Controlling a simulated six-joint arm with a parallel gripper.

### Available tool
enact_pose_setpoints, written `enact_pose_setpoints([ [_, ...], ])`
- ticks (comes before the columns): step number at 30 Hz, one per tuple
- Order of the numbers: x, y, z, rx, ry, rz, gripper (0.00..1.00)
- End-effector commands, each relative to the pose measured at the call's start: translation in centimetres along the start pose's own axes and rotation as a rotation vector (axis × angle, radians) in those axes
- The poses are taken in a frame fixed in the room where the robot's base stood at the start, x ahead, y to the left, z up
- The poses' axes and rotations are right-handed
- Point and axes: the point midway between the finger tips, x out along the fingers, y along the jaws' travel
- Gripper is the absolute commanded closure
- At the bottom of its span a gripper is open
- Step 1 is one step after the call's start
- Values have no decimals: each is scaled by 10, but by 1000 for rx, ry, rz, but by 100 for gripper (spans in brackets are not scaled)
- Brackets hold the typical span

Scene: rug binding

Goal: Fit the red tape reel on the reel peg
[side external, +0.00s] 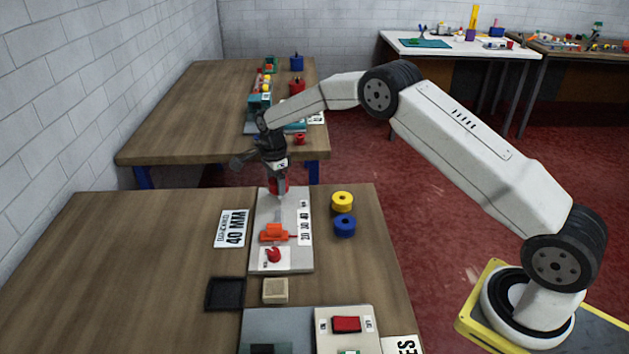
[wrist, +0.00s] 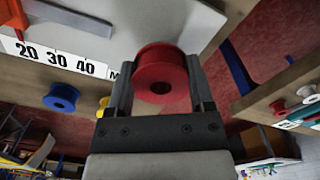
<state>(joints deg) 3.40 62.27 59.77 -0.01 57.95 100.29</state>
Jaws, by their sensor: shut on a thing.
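My gripper (side external: 278,184) is shut on the red tape reel (wrist: 162,76), which sits between its two fingers in the wrist view. The reel's dark centre hole faces the wrist camera. In the side external view the red reel (side external: 284,187) shows at the fingertips, over the far end of the pale grey board (side external: 291,262). I cannot pick out the reel peg in either view, and I cannot tell whether the reel touches the board.
A yellow reel (side external: 342,201) and a blue reel (side external: 345,226) lie right of the board. An orange part (side external: 274,233) and a red knob (side external: 273,255) stand on it. A black tray (side external: 225,294) and a beige block (side external: 275,291) sit nearer. The table's left side is clear.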

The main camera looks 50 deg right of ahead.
Motion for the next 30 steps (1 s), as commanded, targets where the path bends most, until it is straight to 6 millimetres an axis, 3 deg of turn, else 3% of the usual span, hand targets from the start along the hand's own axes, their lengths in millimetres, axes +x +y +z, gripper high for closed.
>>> enact_pose_setpoints([
  [30, 18, 0, 0, 0, 0, 0, 90],
])
